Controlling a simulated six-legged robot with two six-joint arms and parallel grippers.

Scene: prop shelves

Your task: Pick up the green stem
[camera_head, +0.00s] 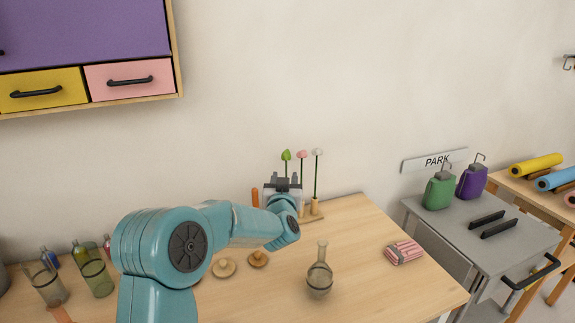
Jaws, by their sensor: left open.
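The green stem (287,157) has a green bud on top and stands upright at the back of the wooden table. A pink-topped stem (302,157) and a white-topped stem (318,155) stand just right of it in a wooden stand (317,213). My left gripper (283,178) is open, in front of the lower part of the green stem and overlapping it in this view. It hides the stem's base. I cannot tell whether the stem is between the fingers. My right gripper is not in view.
A glass flask (319,278), a striped cloth (404,252) and wooden knobbed pieces (258,259) are on the table. Glass cups (97,277) and bottles stand at the left. A grey cabinet (480,235) with green and purple containers stands right. The table's front right is clear.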

